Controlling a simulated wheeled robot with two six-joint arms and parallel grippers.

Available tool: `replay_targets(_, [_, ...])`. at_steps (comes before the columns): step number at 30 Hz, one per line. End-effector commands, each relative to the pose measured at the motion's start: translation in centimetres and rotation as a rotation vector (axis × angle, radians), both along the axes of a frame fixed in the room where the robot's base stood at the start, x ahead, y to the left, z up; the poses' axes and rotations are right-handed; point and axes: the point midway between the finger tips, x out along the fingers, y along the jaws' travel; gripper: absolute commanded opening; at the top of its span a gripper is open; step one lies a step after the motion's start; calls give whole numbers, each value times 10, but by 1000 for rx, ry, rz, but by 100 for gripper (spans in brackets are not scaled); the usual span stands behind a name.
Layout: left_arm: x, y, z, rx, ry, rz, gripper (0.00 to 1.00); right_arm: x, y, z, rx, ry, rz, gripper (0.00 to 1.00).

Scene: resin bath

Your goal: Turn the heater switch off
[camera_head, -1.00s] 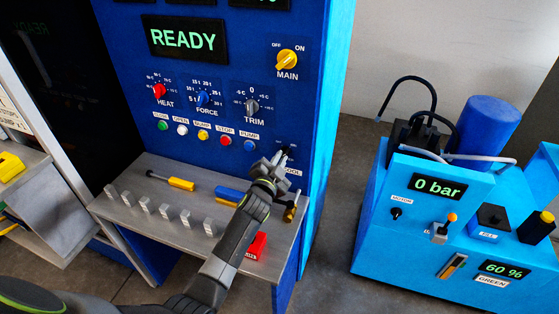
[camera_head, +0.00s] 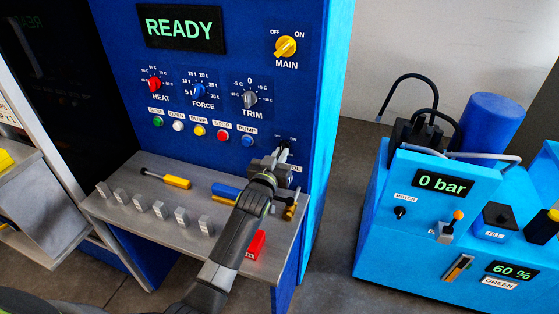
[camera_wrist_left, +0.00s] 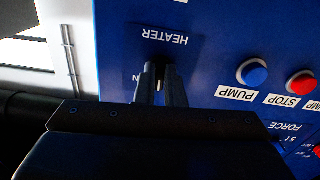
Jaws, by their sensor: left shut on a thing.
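The heater switch shows in the left wrist view as a small brassy lever (camera_wrist_left: 159,84) on the blue panel, beside an upside-down HEATER label (camera_wrist_left: 165,36). My left gripper (camera_wrist_left: 160,78) is shut on the lever, one dark finger on each side. In the head view my left gripper (camera_head: 282,153) reaches the lower right of the blue panel, below the yellow MAIN knob (camera_head: 286,47), and covers most of the switch. I cannot tell which way the lever points. My right gripper is not in view.
The blue PUMP button (camera_head: 247,140) and red STOP button (camera_head: 222,134) are left of the gripper. A grey shelf (camera_head: 128,224) below holds a yellow-handled tool (camera_head: 177,182), several metal blocks and a red block (camera_head: 256,244). A blue pump unit (camera_head: 395,245) stands at right.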

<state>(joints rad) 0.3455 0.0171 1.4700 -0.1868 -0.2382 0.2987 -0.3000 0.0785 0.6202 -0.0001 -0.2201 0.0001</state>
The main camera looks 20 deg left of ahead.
Motion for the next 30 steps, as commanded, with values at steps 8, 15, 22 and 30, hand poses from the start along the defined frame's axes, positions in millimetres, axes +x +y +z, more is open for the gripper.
replay_targets(8, [0,-2,-3,-263,11,1,0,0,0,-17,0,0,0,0])
replay_targets(15, [0,-2,-1,-466,18,1,0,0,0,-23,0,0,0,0])
replay_targets(22, [0,-3,-1,-610,24,1,0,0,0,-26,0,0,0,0])
replay_targets(30, [0,-3,0,-696,28,1,0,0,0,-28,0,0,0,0])
